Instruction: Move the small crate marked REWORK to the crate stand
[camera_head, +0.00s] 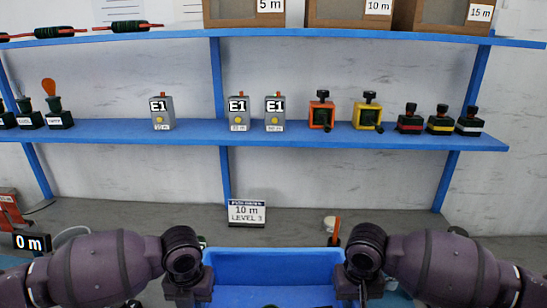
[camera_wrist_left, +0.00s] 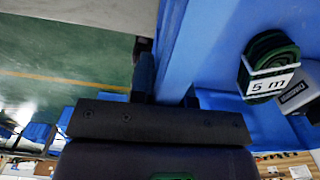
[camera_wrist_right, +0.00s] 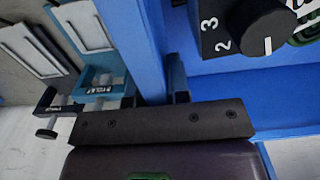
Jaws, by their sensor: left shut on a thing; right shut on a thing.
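A blue crate (camera_head: 275,266) is at the bottom centre of the head view, cut off by the lower edge; no REWORK mark shows on it. My left gripper (camera_head: 188,288) is shut on its left wall, and the wall (camera_wrist_left: 180,50) runs between the fingers in the left wrist view. My right gripper (camera_head: 358,286) is shut on the right wall, which shows in the right wrist view (camera_wrist_right: 138,40). In the crate are a green coil marked 5 m (camera_wrist_left: 270,68) and a black dial knob (camera_wrist_right: 255,28). I cannot identify the crate stand in any view.
Behind the crate is a grey bench top (camera_head: 130,217) with a "10 m LEVEL" sign (camera_head: 247,212). A blue shelf (camera_head: 300,132) above holds grey E1 boxes (camera_head: 162,112) and several stamp-like tools. Teal clamp-like fixtures (camera_wrist_right: 100,75) stand beside the crate's right wall.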

